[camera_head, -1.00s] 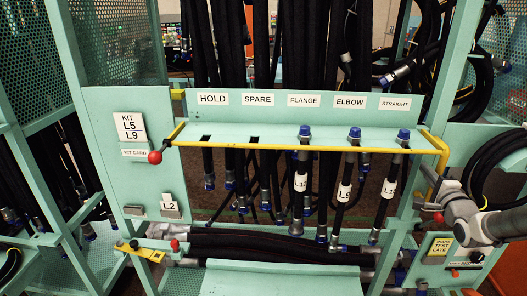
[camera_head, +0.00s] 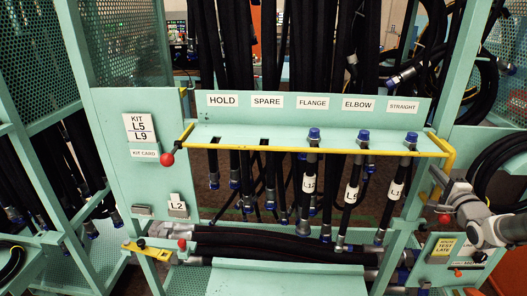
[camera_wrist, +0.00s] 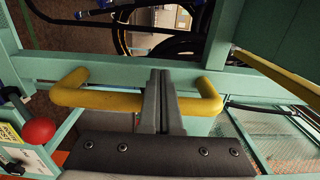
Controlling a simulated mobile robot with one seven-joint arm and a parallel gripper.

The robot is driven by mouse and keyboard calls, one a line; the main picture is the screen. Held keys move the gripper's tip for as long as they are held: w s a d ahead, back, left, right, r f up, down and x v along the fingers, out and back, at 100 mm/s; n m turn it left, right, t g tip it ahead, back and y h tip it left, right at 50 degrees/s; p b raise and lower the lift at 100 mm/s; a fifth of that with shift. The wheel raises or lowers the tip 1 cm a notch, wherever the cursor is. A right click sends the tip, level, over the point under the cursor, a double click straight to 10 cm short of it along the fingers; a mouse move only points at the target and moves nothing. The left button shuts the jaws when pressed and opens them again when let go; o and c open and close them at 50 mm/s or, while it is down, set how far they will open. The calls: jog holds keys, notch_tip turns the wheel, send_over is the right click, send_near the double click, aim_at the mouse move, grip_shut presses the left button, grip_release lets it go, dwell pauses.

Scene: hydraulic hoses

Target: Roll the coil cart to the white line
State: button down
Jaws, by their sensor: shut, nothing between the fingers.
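A yellow handle (camera_wrist: 105,101) is fixed to a teal frame in the wrist view. My gripper (camera_wrist: 162,75) is shut, its two dark fingers together, crossing in front of the handle's bar; I cannot tell whether they touch it. In the head view my gripper (camera_head: 443,187) is at the right, beside the teal post, partly hidden. Black coiled hoses (camera_head: 500,165) hang on the teal structure at the right; I cannot tell for sure whether this is the coil cart. No white line is visible.
A teal rack shelf (camera_head: 290,137) with a yellow rail (camera_head: 320,152) and hanging labelled hoses stands in the middle. A red ball knob (camera_head: 167,159) is at its left end. Another red knob (camera_wrist: 38,132) is left of the handle. A mesh panel (camera_head: 35,65) stands at far left.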

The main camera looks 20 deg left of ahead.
aim_at(476, 179)
jog(key=shift+h, duration=0.3)
jog(key=shift+w+d+p, duration=0.45)
jog(key=shift+d+p, duration=0.05)
jog(key=shift+d, duration=1.25)
jog(key=shift+w+d+p, duration=0.5)
jog(key=shift+d+p, duration=0.05)
jog(key=shift+d, duration=1.15)
jog(key=shift+w+d+p, duration=0.45)
jog(key=shift+d+p, duration=0.05)
jog(key=shift+d, duration=1.25)
jog(key=shift+a, duration=0.4)
jog(key=shift+w+d+p, duration=0.25)
jog(key=shift+d+p, duration=0.05)
jog(key=shift+d, duration=0.5)
jog(key=shift+w+d+p, duration=0.2)
jog(key=shift+d+p, duration=0.1)
jog(key=shift+d, duration=0.5)
